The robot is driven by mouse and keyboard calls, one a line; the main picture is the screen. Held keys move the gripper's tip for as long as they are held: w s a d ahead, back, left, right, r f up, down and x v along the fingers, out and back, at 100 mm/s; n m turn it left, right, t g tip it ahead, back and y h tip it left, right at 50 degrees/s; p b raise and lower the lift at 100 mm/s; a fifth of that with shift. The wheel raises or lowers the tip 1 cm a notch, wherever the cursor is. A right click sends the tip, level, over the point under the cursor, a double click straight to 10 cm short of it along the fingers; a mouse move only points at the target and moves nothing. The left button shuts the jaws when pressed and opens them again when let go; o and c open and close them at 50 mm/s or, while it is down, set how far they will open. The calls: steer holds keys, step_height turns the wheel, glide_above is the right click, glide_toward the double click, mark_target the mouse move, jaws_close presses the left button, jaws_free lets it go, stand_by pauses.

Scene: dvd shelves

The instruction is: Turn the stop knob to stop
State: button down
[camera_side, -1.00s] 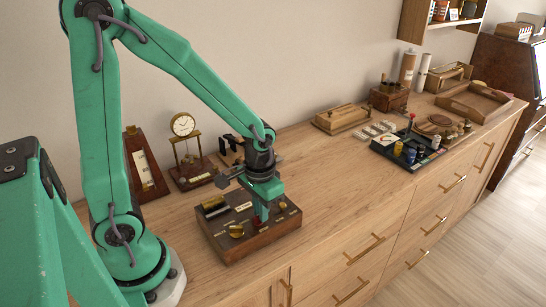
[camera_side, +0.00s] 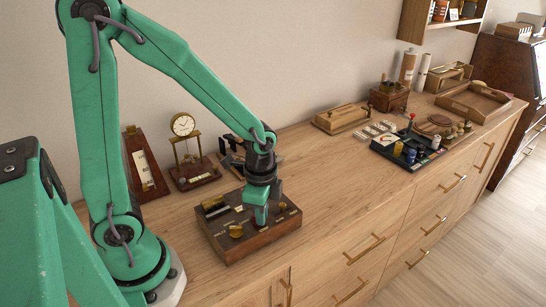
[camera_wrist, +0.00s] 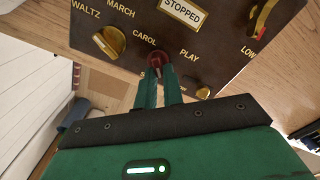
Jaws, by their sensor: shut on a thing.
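The stop knob (camera_wrist: 157,60) is a small dark red knob on the panel of a dark wooden box (camera_wrist: 230,66), beside the label PLAY. My gripper (camera_wrist: 158,78) is shut on it, and the green fingers hide much of it. The plate (camera_wrist: 184,11) above reads STOPPED. In the side view the box (camera_side: 225,240) stands on the cabinet top, and my gripper (camera_side: 261,217) points down at its panel, covering the knob.
A brass selector knob (camera_wrist: 109,41) sits left of the fingers, near WALTZ, MARCH and CAROL. A brass lever (camera_wrist: 264,18) is at the right, near LOW. A small clock (camera_side: 183,125) stands behind the box. The cabinet top (camera_side: 325,170) right of the box is clear.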

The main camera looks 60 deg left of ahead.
steer(key=m, duration=0.4)
steer(key=shift+s+d+m, duration=0.1)
steer(key=shift+s+m, duration=0.05)
steer(key=shift+m, duration=0.15)
steer(key=shift+s+m, duration=0.15)
steer(key=shift+m, duration=1.45)
steer(key=c, duration=1.5)
jaws_free()
steer(key=shift+r, duration=0.1)
steer(key=shift+r, duration=3.85)
